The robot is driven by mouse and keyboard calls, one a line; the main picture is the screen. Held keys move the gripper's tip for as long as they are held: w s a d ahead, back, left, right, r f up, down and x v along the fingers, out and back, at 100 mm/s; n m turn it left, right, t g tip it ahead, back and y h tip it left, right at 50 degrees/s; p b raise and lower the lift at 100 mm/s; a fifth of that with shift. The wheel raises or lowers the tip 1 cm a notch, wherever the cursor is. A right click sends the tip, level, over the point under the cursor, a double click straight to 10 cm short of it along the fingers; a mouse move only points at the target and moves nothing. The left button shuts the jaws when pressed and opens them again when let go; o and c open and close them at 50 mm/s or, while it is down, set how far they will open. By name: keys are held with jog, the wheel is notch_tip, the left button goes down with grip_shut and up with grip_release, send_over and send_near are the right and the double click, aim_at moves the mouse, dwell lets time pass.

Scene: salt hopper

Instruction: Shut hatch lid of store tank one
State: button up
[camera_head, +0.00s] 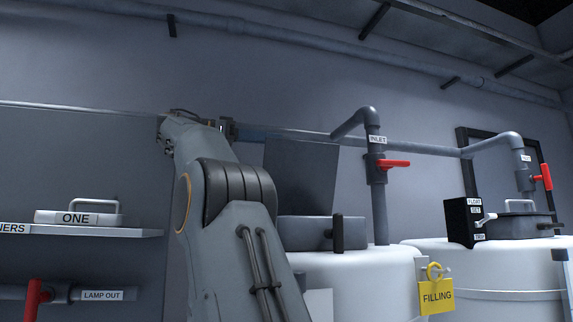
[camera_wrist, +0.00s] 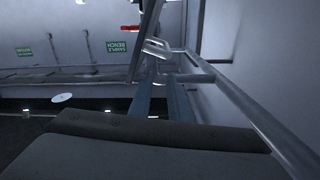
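A white tank (camera_head: 350,275) stands right of my arm. A dark grey hatch lid (camera_head: 300,172) stands raised, nearly upright, behind the grey hatch collar (camera_head: 303,232) on its top.
An inlet pipe (camera_head: 376,200) with a red valve handle (camera_head: 395,163) rises right of the lid. A second white tank (camera_head: 500,270) has a closed hatch (camera_head: 517,222). A shelf (camera_head: 90,230) at left holds a handled block labelled ONE (camera_head: 78,217).

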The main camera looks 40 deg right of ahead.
aim_at(292, 156)
jog(key=d+f, duration=0.1)
jog(key=s+d+f+b, duration=0.1)
jog(key=d, duration=0.1)
jog(key=d+f+b, duration=0.1)
jog(key=d, duration=0.1)
jog(key=shift+s+d+f, duration=0.2)
jog(key=shift+s+f, duration=0.1)
jog(key=shift+f, duration=0.1)
jog(key=shift+x, duration=0.75)
jog(key=shift+f, duration=0.1)
jog(key=shift+c, duration=0.4)
grip_shut()
